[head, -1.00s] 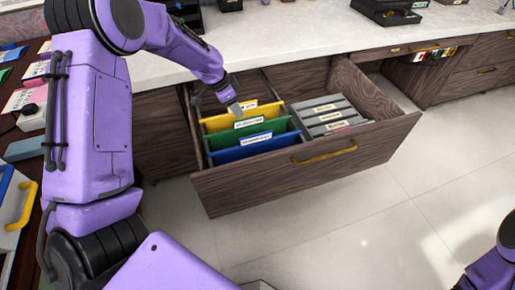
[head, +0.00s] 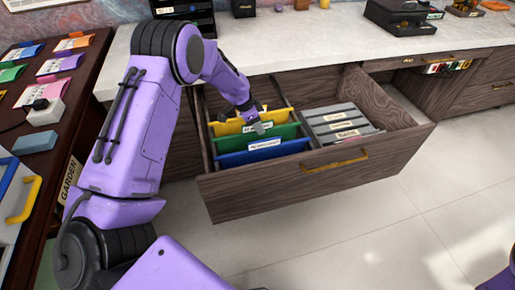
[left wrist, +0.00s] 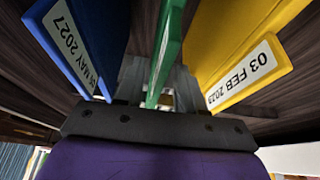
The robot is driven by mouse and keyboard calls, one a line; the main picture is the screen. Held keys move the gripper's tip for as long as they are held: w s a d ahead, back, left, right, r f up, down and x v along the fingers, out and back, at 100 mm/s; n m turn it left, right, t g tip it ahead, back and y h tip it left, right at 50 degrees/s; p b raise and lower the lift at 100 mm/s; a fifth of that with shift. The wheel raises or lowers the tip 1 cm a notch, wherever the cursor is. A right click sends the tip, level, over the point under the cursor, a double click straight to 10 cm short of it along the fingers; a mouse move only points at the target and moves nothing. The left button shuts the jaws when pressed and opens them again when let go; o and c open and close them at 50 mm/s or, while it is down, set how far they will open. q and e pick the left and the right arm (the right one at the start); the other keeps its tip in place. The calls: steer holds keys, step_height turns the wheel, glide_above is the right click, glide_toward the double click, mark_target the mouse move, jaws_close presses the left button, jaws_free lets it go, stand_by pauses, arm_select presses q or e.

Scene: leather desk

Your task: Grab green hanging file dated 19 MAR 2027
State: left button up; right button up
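The green hanging file (head: 285,132) hangs in the open drawer between a yellow file (head: 228,128) and a blue file (head: 240,158). Its label is partly hidden by my gripper in the head view, and I cannot read its date. My left gripper (head: 259,128) is down at the green file's top edge. In the left wrist view, the green file (left wrist: 168,42) stands edge-on between the two fingers (left wrist: 158,88), which look apart with a gap beside it. The blue file's label (left wrist: 75,45) reads MAY 2027, and the yellow file's label reads 03 FEB. My right gripper is out of view.
The wooden drawer (head: 310,185) also holds several grey labelled files (head: 340,125) on the right. A white countertop (head: 300,45) lies behind and above it. A dark desk with coloured packets (head: 60,65) is at the left. Open floor lies in front.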

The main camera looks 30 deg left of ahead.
arm_select(q)
jaws_close()
stand_by(1.3)
